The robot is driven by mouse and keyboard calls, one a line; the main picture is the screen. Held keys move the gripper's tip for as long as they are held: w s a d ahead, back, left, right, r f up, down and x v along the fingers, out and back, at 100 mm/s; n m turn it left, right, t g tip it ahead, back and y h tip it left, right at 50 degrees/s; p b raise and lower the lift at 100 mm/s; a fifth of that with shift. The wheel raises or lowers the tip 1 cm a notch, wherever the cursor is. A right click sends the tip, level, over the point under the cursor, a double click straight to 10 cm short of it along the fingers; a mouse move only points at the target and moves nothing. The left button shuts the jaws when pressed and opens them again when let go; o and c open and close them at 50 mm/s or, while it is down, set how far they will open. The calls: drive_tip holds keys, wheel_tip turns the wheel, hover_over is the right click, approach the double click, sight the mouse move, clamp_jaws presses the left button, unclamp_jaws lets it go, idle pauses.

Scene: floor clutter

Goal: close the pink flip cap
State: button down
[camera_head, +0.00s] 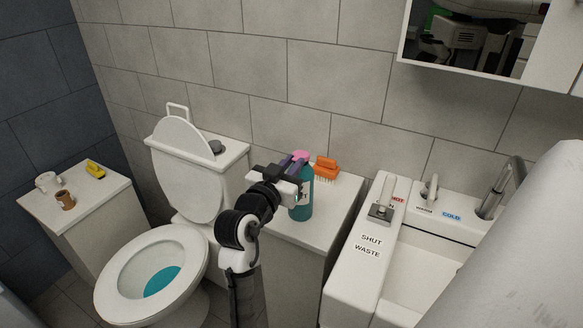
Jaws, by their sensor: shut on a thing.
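A teal bottle (304,207) with a pink flip cap (301,156) stands upright on the white cabinet top between the toilet and the sink. My gripper (295,167) is at the top of the bottle, with its fingers at the pink cap. It is shut on the cap or the bottle's top; the exact contact is small and partly hidden. My gripper and wrist cover the left side of the bottle. I cannot tell how far the flip cap is open.
An orange brush (326,169) lies just behind the bottle on the right. The toilet (118,291) is at left and the sink unit (342,272) at right. A white side cabinet (94,200) holds a yellow item (96,169), a brown roll (65,200) and a white mug (46,181).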

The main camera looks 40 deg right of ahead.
drive_tip(key=f+h+b, duration=0.1)
drive_tip(key=b, duration=0.4)
drive_tip(key=shift+a+f+t+h, duration=0.1)
drive_tip(key=shift+f+t+h, duration=0.1)
drive_tip(key=shift+t+h, duration=0.1)
drive_tip(key=shift+r, duration=0.2)
drive_tip(key=r+p, duration=0.1)
drive_tip(key=p, duration=0.2)
drive_tip(key=y+p, duration=0.1)
drive_tip(key=p, duration=0.2)
drive_tip(key=shift+r, duration=0.2)
drive_tip(key=shift+y, duration=0.3)
drive_tip(key=shift+f, duration=0.2)
